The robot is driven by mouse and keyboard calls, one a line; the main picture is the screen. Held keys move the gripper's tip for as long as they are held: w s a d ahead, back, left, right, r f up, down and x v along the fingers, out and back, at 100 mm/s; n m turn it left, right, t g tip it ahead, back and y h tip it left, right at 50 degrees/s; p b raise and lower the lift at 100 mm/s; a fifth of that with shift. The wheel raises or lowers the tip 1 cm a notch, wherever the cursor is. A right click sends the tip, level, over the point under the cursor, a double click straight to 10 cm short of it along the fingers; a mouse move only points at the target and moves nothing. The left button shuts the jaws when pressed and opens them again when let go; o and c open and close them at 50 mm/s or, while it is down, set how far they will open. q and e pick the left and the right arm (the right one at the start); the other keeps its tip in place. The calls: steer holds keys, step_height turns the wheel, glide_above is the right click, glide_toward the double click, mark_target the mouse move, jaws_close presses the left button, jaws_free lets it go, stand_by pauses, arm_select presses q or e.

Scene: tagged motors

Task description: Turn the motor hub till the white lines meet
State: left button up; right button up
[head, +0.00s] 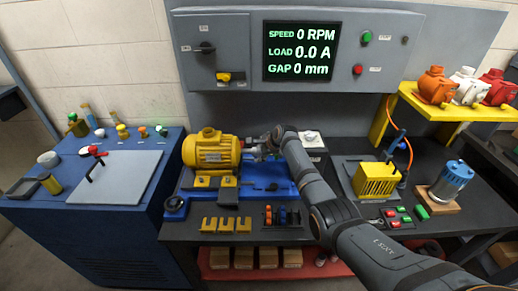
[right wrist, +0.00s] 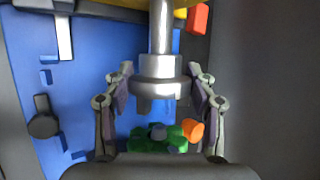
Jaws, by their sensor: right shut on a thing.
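The yellow motor (head: 210,152) sits on a blue base (head: 262,186) at the middle of the bench. In the right wrist view its grey shaft (right wrist: 162,28) comes down from the top and ends in the silver motor hub (right wrist: 160,68). My right gripper (head: 264,147) is at the shaft end of the motor. In the right wrist view its two fingers (right wrist: 159,92) stand on either side of the hub and are shut on it. I cannot make out any white lines on the hub. My left gripper is not in view.
Below the hub in the right wrist view lies a green star-shaped piece (right wrist: 158,137) with an orange lobe. A panel display (head: 300,52) reads 0 RPM, 0.0 A and GAP 0 mm. A yellow finned block (head: 374,180) and a blue motor (head: 452,180) stand to the right.

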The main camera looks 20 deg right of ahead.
steer(key=shift+g+b, duration=0.4)
steer(key=shift+g, duration=0.3)
steer(key=o, duration=1.2)
steer(key=v, duration=1.2)
steer(key=shift+w+d, duration=0.15)
